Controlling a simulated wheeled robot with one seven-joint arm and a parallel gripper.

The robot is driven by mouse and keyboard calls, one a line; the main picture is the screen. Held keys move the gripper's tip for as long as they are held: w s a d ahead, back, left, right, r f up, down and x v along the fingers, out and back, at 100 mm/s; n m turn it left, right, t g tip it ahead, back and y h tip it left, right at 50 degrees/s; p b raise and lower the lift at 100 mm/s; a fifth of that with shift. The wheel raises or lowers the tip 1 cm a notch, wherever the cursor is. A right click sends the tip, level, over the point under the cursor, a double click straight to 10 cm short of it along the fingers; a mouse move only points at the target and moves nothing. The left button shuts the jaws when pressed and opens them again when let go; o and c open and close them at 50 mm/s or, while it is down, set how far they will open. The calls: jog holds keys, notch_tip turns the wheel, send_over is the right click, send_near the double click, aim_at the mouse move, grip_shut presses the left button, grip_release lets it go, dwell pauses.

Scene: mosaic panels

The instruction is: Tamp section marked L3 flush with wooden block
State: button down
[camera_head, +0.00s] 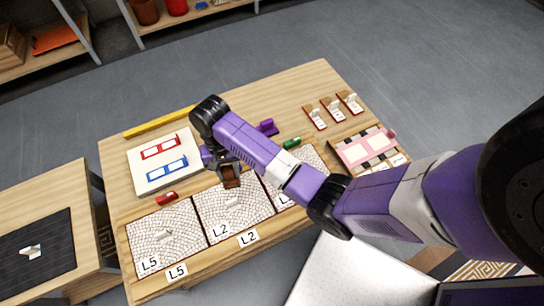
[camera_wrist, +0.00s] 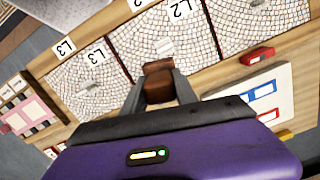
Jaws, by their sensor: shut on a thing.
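My gripper (camera_head: 229,172) is shut on the brown wooden block (camera_head: 231,182), which also shows between the fingers in the wrist view (camera_wrist: 158,82). It holds the block over the middle mosaic panel, L2 (camera_head: 220,215). The section marked L3 (camera_wrist: 85,90) is a pale mosaic panel to the left of L2 in the wrist view, with a small whitish piece on it. In the head view, my arm hides much of the L3 panel (camera_head: 312,158). The gap between block and panel is hard to judge.
Panel L5 (camera_head: 150,248) lies left of L2. A white board (camera_head: 145,180) with red and blue frames lies behind. Small red (camera_head: 167,198), green (camera_head: 291,143) and purple (camera_head: 268,127) pieces lie nearby.

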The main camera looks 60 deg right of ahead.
jog(key=s+d+f+m+t+p, duration=0.2)
jog(key=s+d+f+m+p, duration=0.25)
jog(key=s+d+m, duration=0.65)
jog(key=w+f+m+b, duration=0.1)
jog(key=f, duration=0.1)
jog(key=w+f+m+b, duration=0.1)
jog(key=b, duration=0.1)
jog(key=f+m+b, duration=0.2)
jog(key=shift+w+d+f, duration=0.35)
jog(key=shift+w+d, duration=0.05)
jog(key=shift+f+b, duration=0.5)
jog(key=shift+f, duration=0.05)
dwell(1.0)
notch_tip(320, 180, up, 7)
jog(key=p, duration=0.7)
dwell(0.3)
dwell(0.5)
jog(key=shift+f+b, duration=1.9)
jog(key=shift+f, duration=1.05)
